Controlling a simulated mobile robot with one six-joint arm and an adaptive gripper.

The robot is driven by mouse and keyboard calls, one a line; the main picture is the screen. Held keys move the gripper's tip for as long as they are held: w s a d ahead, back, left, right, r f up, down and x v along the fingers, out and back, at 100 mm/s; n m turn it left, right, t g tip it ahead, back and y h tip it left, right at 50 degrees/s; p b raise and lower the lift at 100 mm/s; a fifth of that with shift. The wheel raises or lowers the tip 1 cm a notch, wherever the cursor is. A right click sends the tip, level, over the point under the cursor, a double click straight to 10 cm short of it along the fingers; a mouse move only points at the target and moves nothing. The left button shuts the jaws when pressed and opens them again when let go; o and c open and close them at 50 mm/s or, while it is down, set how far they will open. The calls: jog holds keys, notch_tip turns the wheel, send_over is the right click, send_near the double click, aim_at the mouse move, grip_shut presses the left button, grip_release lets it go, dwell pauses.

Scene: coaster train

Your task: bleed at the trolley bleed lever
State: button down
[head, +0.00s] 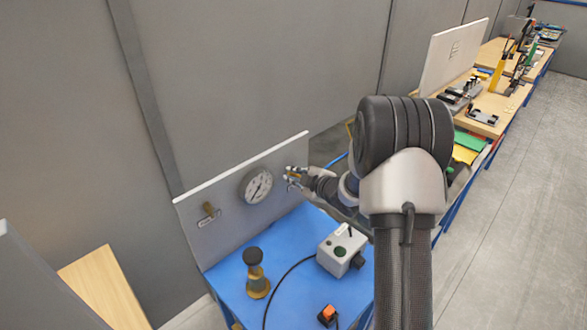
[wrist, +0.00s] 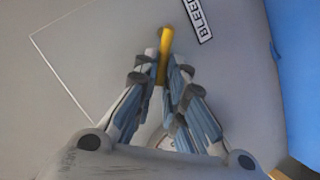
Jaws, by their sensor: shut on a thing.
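The yellow bleed lever (wrist: 167,40) stands out between my fingertips in the wrist view, beside a white label (wrist: 196,20) reading "BLEED", which is cut off at the frame's top edge. My gripper (wrist: 165,65) is shut on the lever, with the blue-grey finger pads on either side of it. In the head view my gripper (head: 294,178) is at the right part of the upright grey panel (head: 228,215), right of the round gauge (head: 256,186). My fingers mostly hide the lever there.
A second brass-coloured handle (head: 209,211) is on the panel's left. On the blue trolley top (head: 290,235) stand a black-and-brass knobbed post (head: 256,275), a grey box with a green button (head: 341,250) and an orange switch (head: 327,314) near a black cable. Workbenches (head: 495,100) stand at right.

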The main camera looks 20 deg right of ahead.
jog(key=d+m+y+p, duration=0.1)
jog(key=p, duration=0.2)
jog(key=d+r+m+g+y+p, duration=0.1)
jog(key=m+p, duration=0.1)
jog(key=p, duration=0.1)
jog(key=w+d+r+m+y+p, duration=0.1)
jog(key=p, duration=0.3)
jog(key=shift+w+g, duration=0.1)
jog(key=shift+g, duration=0.2)
jog(key=shift+w+d+f+m+y+p, duration=0.2)
jog(key=shift+d+m+y+p, duration=0.3)
jog(key=shift+m+y+p, duration=0.45)
jog(key=shift+m, duration=0.25)
jog(key=c, duration=1.7)
grip_release()
jog(key=shift+w, duration=0.1)
jog(key=shift+o, duration=0.2)
jog(key=v, duration=1.2)
jog(key=shift+r, duration=0.15)
